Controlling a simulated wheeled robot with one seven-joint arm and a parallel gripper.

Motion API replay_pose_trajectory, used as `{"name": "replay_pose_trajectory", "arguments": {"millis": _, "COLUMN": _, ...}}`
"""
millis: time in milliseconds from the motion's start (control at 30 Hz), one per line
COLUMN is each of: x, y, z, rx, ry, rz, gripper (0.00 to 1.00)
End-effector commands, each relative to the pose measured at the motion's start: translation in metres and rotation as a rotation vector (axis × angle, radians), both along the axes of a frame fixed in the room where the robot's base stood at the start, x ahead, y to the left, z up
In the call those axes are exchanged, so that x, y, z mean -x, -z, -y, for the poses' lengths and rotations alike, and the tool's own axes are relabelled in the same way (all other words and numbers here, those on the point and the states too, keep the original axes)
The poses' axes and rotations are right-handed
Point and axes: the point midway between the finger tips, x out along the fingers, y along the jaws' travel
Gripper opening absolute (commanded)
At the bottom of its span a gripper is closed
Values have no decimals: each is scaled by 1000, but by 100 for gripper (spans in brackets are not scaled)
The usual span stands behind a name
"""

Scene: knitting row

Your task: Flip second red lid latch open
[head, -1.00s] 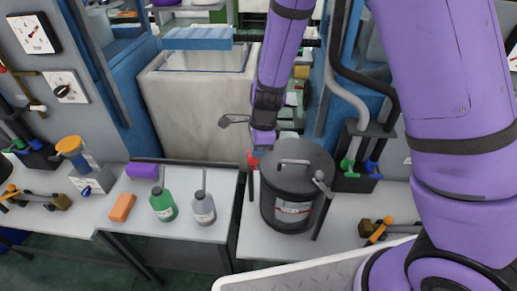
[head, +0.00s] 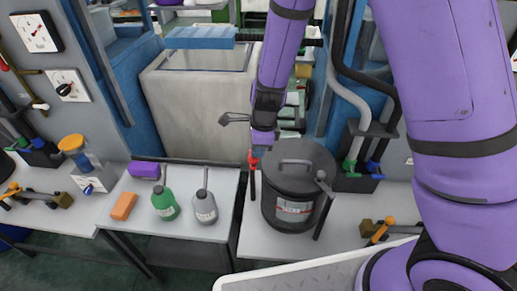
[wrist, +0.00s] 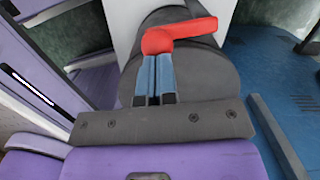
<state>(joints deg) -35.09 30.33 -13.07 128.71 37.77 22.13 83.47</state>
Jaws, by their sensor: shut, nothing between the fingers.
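A dark grey lidded pot (head: 288,205) with a white label stands on the worktop in the head view. A red latch (head: 253,160) sits at the left edge of its lid, above a dark upright strip. A grey-headed lever (head: 322,177) is on the lid's right side. My gripper (head: 262,150) is at the red latch, on the lid's left back side. In the wrist view the red latch (wrist: 180,35) lies across the tips of my shut blue fingers (wrist: 155,75). Whether they touch it I cannot tell.
A green bottle (head: 164,204), a grey bottle (head: 205,207), an orange block (head: 124,206) and a purple block (head: 145,170) sit on the left table. Hoses with a green and a blue handle (head: 360,163) stand right of the pot. A large pale tub (head: 195,115) is behind.

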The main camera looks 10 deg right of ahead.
Motion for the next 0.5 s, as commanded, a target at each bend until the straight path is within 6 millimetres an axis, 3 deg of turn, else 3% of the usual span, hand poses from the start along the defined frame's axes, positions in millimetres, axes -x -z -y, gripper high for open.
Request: {"name": "replay_pose_trajectory", "arguments": {"millis": 500, "x": 1, "y": 1, "z": -2, "rx": 1, "ry": 37, "rz": -1, "gripper": 0}}
